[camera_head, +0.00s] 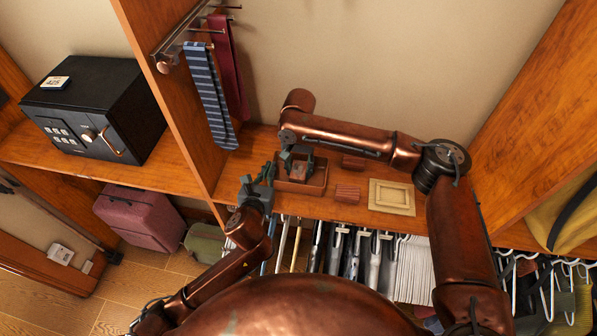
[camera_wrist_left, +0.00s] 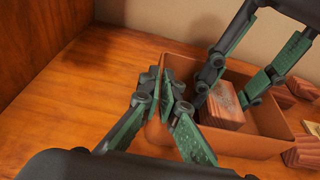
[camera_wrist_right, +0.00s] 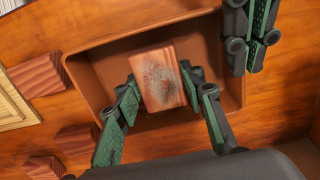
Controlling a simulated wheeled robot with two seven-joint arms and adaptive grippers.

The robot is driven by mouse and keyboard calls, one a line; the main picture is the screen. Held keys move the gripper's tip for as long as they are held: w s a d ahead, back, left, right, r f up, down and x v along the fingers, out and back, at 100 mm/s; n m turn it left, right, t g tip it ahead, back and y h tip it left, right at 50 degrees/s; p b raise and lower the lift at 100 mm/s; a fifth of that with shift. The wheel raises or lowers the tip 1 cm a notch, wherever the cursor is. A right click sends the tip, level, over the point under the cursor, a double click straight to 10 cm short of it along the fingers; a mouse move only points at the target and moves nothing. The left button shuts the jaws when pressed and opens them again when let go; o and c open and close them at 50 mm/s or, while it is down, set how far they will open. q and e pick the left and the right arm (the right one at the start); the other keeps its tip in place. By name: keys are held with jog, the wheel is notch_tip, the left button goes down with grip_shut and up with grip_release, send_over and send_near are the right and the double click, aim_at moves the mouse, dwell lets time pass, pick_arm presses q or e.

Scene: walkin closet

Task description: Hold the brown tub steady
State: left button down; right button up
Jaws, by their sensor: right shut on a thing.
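The brown tub (camera_head: 318,187) stands on the wooden shelf, close to the partition on its left. My right gripper (camera_head: 297,158) reaches down into the tub. It is shut on a reddish-brown wooden block with a grey patch on its face (camera_wrist_right: 158,80). The block is inside the tub, slightly tilted; whether it touches the floor of the tub I cannot tell.
Ties (camera_head: 212,95) hang from a rack on the partition. A black safe (camera_head: 95,108) stands left. Clothes hang below the shelf's front edge.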

aim_at(298, 169)
notch_tip(298, 169, up, 8)
jog(key=shift+r, duration=0.2)
pick_arm(q)
jog(key=c, duration=2.1)
grip_release()
jog(key=v, duration=1.2)
jog(key=shift+r, duration=0.1)
